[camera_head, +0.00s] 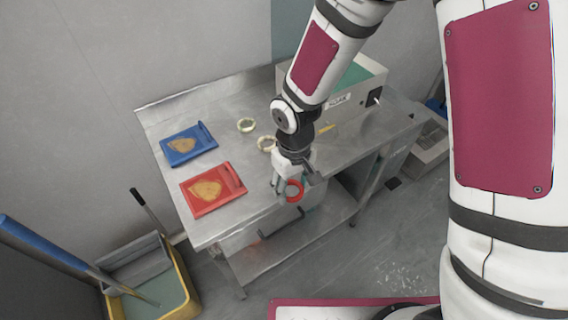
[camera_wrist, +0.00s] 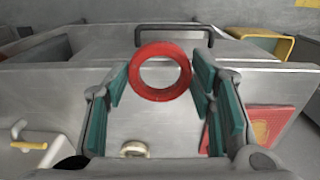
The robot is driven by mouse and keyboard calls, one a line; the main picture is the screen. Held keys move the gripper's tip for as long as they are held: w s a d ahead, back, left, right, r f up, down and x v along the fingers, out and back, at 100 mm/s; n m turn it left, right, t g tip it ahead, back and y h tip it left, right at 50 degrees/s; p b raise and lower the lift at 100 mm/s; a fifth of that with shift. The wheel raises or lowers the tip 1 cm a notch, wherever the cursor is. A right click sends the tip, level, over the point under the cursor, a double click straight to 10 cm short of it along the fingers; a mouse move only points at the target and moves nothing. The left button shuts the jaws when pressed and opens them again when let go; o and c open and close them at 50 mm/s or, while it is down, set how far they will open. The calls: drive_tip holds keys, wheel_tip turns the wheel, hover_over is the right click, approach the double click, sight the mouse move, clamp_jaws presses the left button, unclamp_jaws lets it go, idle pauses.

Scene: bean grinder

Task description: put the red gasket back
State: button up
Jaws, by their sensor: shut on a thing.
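The red gasket (camera_head: 300,186) is a plain red ring held at the front edge of the steel table. My gripper (camera_head: 293,188) is shut on it, with a finger on each side. In the wrist view the gasket (camera_wrist: 160,96) stands upright and faces the camera between the teal finger pads of my gripper (camera_wrist: 162,74). The gasket appears clear of the tabletop. A boxy machine (camera_head: 355,85) with a green top and a label stands at the back right of the table, partly hidden behind my arm. No seat for the gasket can be made out.
A pale green ring (camera_head: 246,119) and a cream ring (camera_head: 260,142) lie on the steel table (camera_head: 245,165). A blue tray (camera_head: 172,149) and a red tray (camera_head: 205,208) are at the left. A yellow mop bucket (camera_head: 183,309) stands on the floor. A dark handle (camera_wrist: 175,27) shows beyond the table.

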drive_tip(key=w, duration=0.3)
drive_tip(key=w+a, duration=0.1)
drive_tip(key=w, duration=0.2)
drive_tip(key=w+a+f, duration=0.1)
drive_tip(key=w, duration=0.3)
drive_tip(key=shift+w+a+f+p, duration=0.1)
drive_tip(key=shift+w+f+p, duration=0.15)
drive_tip(key=shift+f, duration=0.65)
drive_tip(key=shift+w+f+p, duration=0.15)
drive_tip(key=shift+f+p, duration=0.15)
drive_tip(key=shift+f, duration=0.6)
drive_tip(key=shift+f, duration=0.15)
drive_tip(key=o, duration=1.1)
wheel_tip(320, 180, up, 12)
drive_tip(key=shift+r+b, duration=0.2)
drive_tip(key=shift+b, duration=0.4)
